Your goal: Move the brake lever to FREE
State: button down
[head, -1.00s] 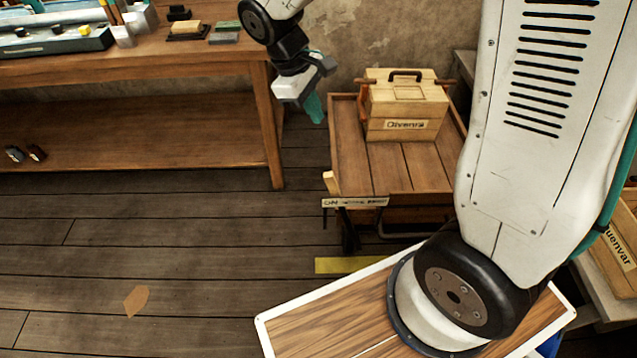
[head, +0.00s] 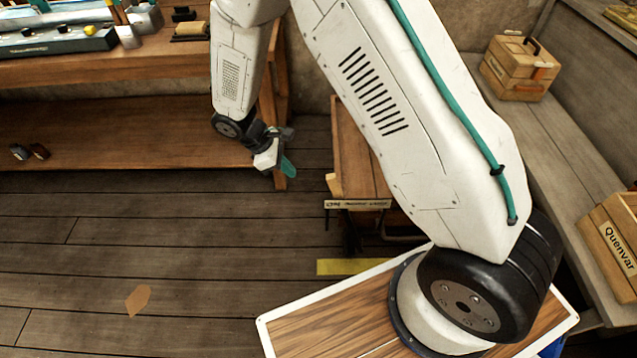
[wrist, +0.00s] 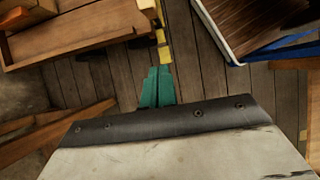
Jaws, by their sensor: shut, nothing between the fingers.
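A wooden cart (head: 345,150) stands right of the workbench, partly hidden behind my arm. A pale plate (head: 357,204) with small lettering I cannot read surely crosses its front edge. Dark metal parts (head: 350,238) hang below the plate; I cannot tell which is the brake lever or how it is set. My gripper (head: 289,167) has teal fingers and is shut and empty. It hangs in the air left of the cart, apart from it. The wrist view shows the shut fingertips (wrist: 158,72) pointing toward the floor, with the cart (wrist: 85,38) at upper left.
A workbench (head: 130,70) with tools is at left. A yellow strip (head: 352,267) lies on the floor before the cart. A grey bench (head: 545,145) with wooden crates (head: 519,67) runs along the right. The floor (head: 200,225) at left is mostly clear.

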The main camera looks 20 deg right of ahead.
jog(key=s+d+f, duration=0.3)
jog(key=d+f, duration=0.4)
jog(key=d, duration=0.1)
jog(key=shift+s+f, duration=0.25)
jog(key=shift+d+r, duration=0.1)
jog(key=shift+d, duration=0.1)
